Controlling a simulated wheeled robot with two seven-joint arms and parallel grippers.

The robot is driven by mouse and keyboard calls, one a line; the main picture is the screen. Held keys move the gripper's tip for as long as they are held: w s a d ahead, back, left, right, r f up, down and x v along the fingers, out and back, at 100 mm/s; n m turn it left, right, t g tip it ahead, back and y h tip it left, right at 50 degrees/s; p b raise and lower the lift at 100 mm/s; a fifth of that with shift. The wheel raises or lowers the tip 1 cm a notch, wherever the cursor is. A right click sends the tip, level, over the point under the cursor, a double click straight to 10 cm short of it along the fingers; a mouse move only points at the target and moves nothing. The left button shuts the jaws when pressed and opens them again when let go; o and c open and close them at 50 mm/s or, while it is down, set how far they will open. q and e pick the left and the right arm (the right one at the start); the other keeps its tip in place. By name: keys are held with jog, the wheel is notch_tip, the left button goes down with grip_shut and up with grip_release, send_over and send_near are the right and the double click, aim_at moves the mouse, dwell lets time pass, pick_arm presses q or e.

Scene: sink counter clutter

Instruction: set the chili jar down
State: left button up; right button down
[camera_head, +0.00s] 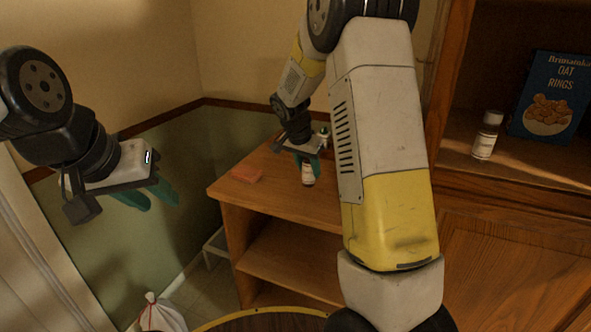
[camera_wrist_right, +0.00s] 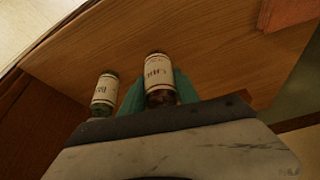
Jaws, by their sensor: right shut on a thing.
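The chili jar (camera_head: 308,174), a small jar with a whitish label, is between the teal fingers of my right gripper (camera_head: 305,160), above or on the wooden counter (camera_head: 285,195). In the right wrist view the chili jar (camera_wrist_right: 158,72) shows its label and dark red contents between the fingers (camera_wrist_right: 160,95). I cannot tell whether its base touches the wood. A second jar with a green-lettered label (camera_wrist_right: 104,93) stands beside it, just outside the fingers. My left gripper (camera_head: 152,196) is open and empty, in the air at the left, far from the counter.
A flat reddish block (camera_head: 247,174) lies on the counter left of the jar. At the right, a cabinet shelf holds a white-capped bottle (camera_head: 487,135) and a blue oat rings box (camera_head: 549,97). A white bag (camera_head: 160,314) is on the floor. Bare wood surrounds the block.

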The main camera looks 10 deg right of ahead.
jog(key=w, duration=0.2)
jog(key=shift+w+a+f, duration=0.1)
jog(key=shift+w+f, duration=0.25)
jog(key=shift+f, duration=1.5)
jog(key=c, duration=0.9)
grip_release()
jog(key=shift+f, duration=0.1)
